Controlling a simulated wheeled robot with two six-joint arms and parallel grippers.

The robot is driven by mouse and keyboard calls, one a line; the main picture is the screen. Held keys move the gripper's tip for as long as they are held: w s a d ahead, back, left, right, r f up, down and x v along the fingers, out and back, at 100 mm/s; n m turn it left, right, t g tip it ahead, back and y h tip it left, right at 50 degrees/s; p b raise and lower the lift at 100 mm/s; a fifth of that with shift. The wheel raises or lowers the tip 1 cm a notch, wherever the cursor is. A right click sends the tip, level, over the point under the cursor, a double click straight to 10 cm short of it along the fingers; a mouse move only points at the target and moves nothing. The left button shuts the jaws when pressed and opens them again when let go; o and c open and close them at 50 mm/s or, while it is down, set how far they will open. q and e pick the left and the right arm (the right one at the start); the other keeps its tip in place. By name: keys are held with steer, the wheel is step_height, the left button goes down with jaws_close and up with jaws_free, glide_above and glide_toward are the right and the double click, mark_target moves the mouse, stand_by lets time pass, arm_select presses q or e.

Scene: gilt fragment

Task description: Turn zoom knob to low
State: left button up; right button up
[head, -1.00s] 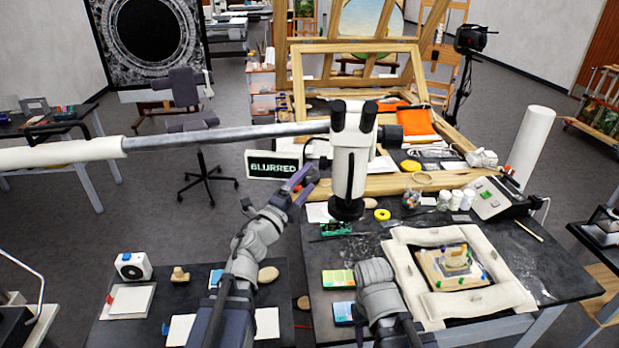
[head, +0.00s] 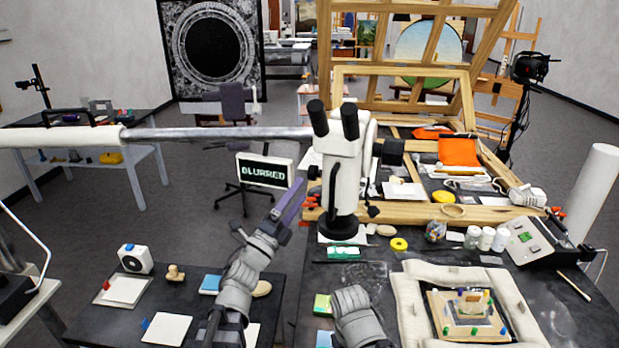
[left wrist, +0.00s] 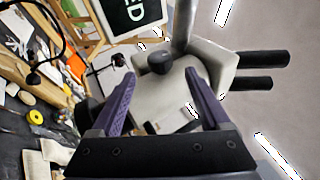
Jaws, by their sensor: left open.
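The white microscope (head: 342,170) with black eyepieces stands on a dark round base at the bench's back edge, carried by a grey boom from the left. My left gripper (head: 297,188) is left of its body. In the left wrist view, my purple left fingers (left wrist: 160,77) are spread apart and empty. A round dark knob (left wrist: 160,62) on the side of the white microscope body (left wrist: 222,66) appears between and beyond the fingertips, apart from them. Any zoom markings are unreadable. A grey section of my right arm shows at the bottom; its gripper is out of view.
A screen (head: 264,172) reading "BLURRED" stands just behind my left gripper. The padded frame (head: 408,300) with a fragment lies at right. Yellow tape (head: 399,244), jars (head: 472,237) and a control box (head: 540,240) crowd the bench. Open floor lies left of the screen.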

mark_target(309, 178)
arm_select(q)
steer(key=p+x, duration=0.3)
steer(key=x, duration=0.4)
steer(key=shift+w+r, duration=0.1)
steer(key=shift+r, duration=0.05)
steer(key=shift+w+d+r+p, duration=0.1)
steer(key=shift+w+d+p, duration=0.05)
steer(key=shift+w+p, duration=0.15)
steer(key=shift+s, duration=0.1)
jaws_close()
stand_by(0.4)
